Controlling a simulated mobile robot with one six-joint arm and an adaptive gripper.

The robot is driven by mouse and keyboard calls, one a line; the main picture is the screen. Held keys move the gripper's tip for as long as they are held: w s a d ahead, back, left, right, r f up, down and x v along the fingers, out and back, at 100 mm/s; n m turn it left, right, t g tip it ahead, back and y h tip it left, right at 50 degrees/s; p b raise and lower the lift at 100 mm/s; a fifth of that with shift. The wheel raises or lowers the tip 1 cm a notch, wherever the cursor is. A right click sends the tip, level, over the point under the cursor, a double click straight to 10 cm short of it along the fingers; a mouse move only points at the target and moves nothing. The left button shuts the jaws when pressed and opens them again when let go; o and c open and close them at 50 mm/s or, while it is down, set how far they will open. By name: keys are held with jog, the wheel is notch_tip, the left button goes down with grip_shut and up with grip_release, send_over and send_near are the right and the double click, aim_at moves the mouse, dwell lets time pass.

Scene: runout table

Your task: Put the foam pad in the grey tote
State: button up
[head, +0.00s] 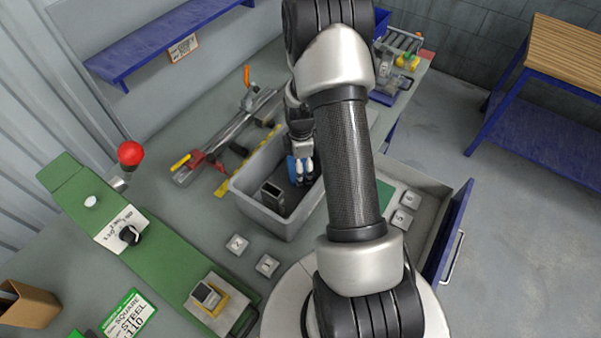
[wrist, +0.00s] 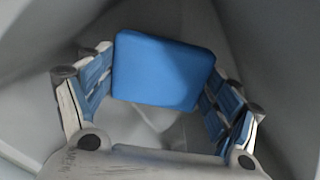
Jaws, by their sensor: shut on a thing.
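The grey tote (head: 262,216) stands on the bench in the middle of the head view, partly hidden behind my arm. My gripper (head: 301,172) points down inside the tote, near its right part. It is shut on the blue foam pad (wrist: 163,70), which shows clearly between the two fingers in the wrist view. In the head view only a small blue patch shows at the fingers. Grey tote walls surround the pad in the wrist view. Whether the pad touches the tote floor cannot be told.
A dark square tube piece (head: 273,196) stands in the tote, left of my gripper. An open drawer (head: 432,215) with several tiles is at the right. Two tiles (head: 237,245) (head: 267,265) lie before the tote.

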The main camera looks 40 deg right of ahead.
jog(key=shift+f, duration=1.95)
jog(key=shift+f+b, duration=0.1)
jog(key=shift+b, duration=0.25)
jog(key=shift+f, duration=0.15)
jog(key=o, duration=0.6)
